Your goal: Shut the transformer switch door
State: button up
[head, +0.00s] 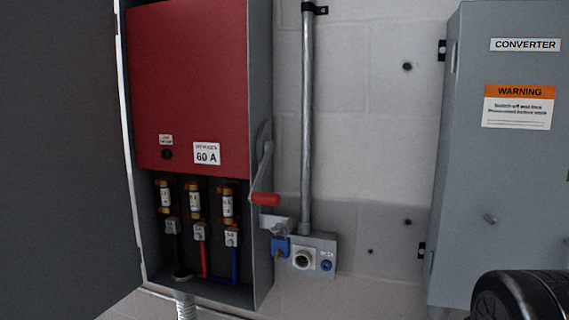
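The switch door (60,160) is a large dark grey panel at the left of the head view. It stands open, swung out from the left edge of the grey switch box (260,90). Inside the box are a red panel (188,70) marked 60 A, three fuses (195,200), and black, red and blue wires. A grey lever (265,160) with a red grip (265,198) is on the box's right side, its grip low. The door's outer edge is outside the view. My gripper is not in view; a dark rounded part, probably of my arm, shows at bottom right.
A grey converter cabinet (500,190) with a warning label stands shut at right. Between it and the box, a conduit (307,110) runs down the block wall to a small socket box (314,255). A blue padlock-like piece (280,246) hangs beside it.

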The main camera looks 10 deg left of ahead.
aim_at(69, 250)
jog(key=u, duration=1.1)
jog(key=i+j+u, duration=0.1)
jog(key=j+u, duration=0.25)
jog(key=i+j+u, duration=0.2)
jog(key=j+u, duration=0.15)
jog(key=j, duration=0.15)
jog(key=i+l+u, duration=0.2)
jog(key=i+l, duration=0.1)
